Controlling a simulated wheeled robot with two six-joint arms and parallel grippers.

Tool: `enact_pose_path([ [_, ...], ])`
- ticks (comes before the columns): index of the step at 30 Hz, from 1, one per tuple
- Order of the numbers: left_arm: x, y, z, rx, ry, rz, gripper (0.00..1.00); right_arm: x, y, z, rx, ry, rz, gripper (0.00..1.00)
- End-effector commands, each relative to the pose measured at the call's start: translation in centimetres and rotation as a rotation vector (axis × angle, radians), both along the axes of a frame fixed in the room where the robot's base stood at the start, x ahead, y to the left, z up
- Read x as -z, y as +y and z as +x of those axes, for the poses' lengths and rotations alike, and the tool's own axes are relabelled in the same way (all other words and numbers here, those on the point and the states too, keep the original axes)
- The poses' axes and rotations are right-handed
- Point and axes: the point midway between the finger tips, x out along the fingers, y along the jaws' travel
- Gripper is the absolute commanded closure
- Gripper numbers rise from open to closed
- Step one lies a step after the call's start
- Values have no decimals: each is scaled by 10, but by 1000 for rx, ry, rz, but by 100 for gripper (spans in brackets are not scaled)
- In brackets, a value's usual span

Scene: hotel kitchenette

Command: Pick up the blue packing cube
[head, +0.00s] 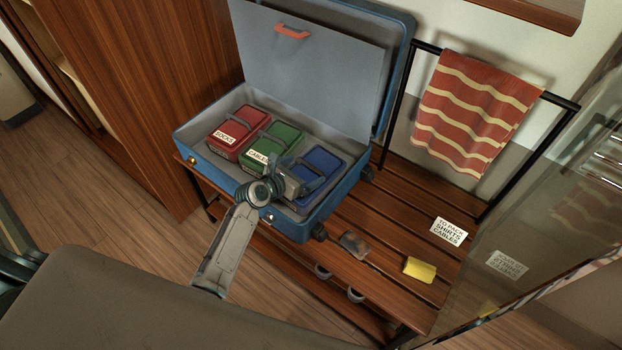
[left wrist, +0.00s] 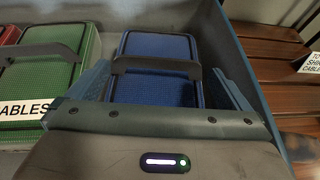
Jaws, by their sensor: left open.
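The blue packing cube (head: 325,165) lies at the right end inside the open blue suitcase (head: 345,196), with a dark handle strap across its top. My left gripper (head: 302,182) is open over the cube, and its arm hides the cube's near part in the head view. In the left wrist view the blue cube (left wrist: 155,72) sits between my two open fingers (left wrist: 158,90), its dark handle (left wrist: 157,66) just beyond the gripper body. I cannot tell whether the fingers touch the cube. My right gripper is not in view.
A green cube (head: 284,140) labelled CABLES and a red cube (head: 232,130) labelled SOCKS lie left of the blue one. The suitcase's right wall is close by. A packing note (head: 449,231), a yellow item (head: 420,269) and a striped towel (head: 470,110) are at the right of the slatted rack.

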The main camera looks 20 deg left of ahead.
Motion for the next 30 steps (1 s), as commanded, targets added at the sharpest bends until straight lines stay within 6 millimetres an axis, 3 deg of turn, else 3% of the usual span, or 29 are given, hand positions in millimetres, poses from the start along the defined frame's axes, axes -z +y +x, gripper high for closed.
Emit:
enact_pose_path([
  [9, 19, -14, 37, 0, 0, 0, 0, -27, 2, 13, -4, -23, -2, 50],
  [17, 20, -15, 40, -1, -1, 1, 0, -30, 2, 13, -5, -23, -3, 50],
  [20, 20, -15, 40, -1, -1, 1, 16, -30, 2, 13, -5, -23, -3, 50],
  [27, 20, -15, 39, 0, 0, 1, 63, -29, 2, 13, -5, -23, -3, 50],
  [30, 19, -15, 40, -1, -2, 0, 65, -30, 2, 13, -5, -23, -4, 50],
])
